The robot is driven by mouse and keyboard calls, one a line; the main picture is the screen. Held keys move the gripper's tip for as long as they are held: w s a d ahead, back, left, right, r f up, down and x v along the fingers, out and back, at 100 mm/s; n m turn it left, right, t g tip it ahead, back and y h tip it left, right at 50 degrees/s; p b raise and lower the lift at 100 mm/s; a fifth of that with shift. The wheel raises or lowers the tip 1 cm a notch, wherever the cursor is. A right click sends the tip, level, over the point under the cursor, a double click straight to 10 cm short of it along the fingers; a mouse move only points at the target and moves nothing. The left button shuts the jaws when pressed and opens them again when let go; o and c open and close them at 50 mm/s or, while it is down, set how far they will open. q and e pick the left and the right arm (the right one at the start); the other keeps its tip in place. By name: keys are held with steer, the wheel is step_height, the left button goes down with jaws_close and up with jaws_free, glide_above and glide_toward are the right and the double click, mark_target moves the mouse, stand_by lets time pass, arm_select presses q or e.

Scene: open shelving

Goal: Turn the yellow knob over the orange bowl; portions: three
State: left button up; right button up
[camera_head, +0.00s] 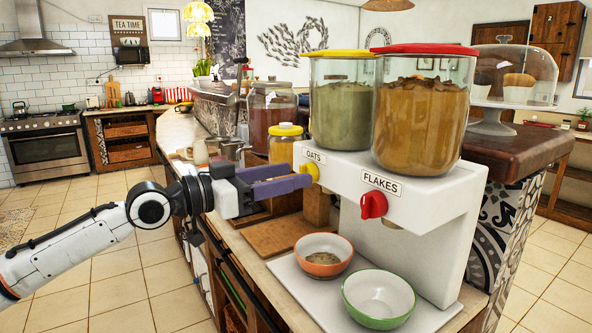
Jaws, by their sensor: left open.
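A white dispenser (437,205) stands on the counter with two clear canisters on top. The yellow knob (311,172) is under the label OATS, on the left. The red knob (373,205) is under the label FLAKES. The orange bowl (324,270) stands below the yellow knob and holds a small heap of oats. My left gripper (302,180) is open, with its purple fingertips at the yellow knob and partly over it. I cannot tell if they touch it. My right gripper is not in view.
An empty green bowl (379,299) stands on the white tray (300,284) below the red knob. Jars, one with a yellow lid (286,129), stand behind my gripper. A wooden board (279,236) lies left of the dispenser. A glass-domed stand (494,125) is behind at the right.

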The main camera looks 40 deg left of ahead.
arm_select(q)
steer(key=shift+p+x, duration=0.5)
steer(key=shift+x, duration=0.35)
steer(key=shift+w+d, duration=0.15)
steer(key=shift+w, duration=0.2)
steer(key=c, duration=1)
steer(key=shift+m, duration=0.4)
